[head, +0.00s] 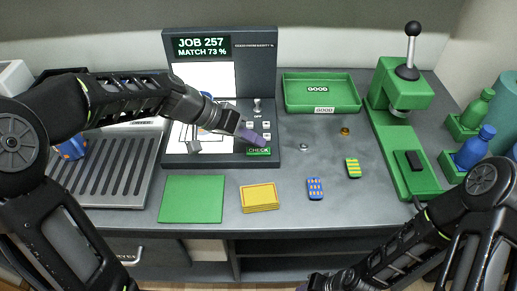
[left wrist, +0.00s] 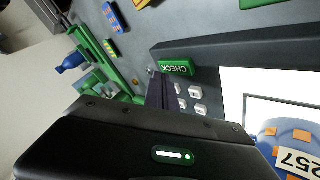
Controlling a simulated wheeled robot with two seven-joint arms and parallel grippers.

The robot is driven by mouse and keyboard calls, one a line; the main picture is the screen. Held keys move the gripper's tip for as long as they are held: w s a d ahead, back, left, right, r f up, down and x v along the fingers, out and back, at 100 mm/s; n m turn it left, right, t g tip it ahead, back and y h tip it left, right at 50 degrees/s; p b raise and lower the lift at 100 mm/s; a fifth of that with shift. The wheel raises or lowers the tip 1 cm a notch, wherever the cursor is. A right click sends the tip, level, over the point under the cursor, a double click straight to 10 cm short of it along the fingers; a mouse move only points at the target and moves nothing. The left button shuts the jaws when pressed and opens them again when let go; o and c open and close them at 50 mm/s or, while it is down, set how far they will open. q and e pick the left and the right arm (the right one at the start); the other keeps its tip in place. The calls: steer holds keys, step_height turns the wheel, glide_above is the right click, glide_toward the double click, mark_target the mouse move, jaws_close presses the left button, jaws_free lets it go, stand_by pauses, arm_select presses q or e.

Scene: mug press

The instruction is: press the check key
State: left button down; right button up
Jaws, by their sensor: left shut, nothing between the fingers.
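The green CHECK key (head: 259,151) is at the lower right of the console (head: 218,60), below several small white keys. It also shows in the left wrist view (left wrist: 178,68). My left gripper (head: 262,139) is shut and empty, its fingertips at the upper edge of the CHECK key in the head view. In the left wrist view the dark fingers (left wrist: 160,97) end beside the key's near side. I cannot tell whether they touch it. The console screen reads JOB 257, MATCH 73 %. My right arm shows at lower right, its fingers out of the picture.
A green GOOD tray (head: 320,105) lies behind right, and a green press (head: 405,90) with a black-knobbed lever stands at the right. A green mat (head: 192,199), yellow cards (head: 259,198) and two patterned pieces lie in front. A grooved drain tray (head: 105,170) is left.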

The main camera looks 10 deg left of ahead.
mark_target(254, 151)
arm_select(q)
steer(key=shift+r+p, duration=1.4)
steer(key=shift+r, duration=1.15)
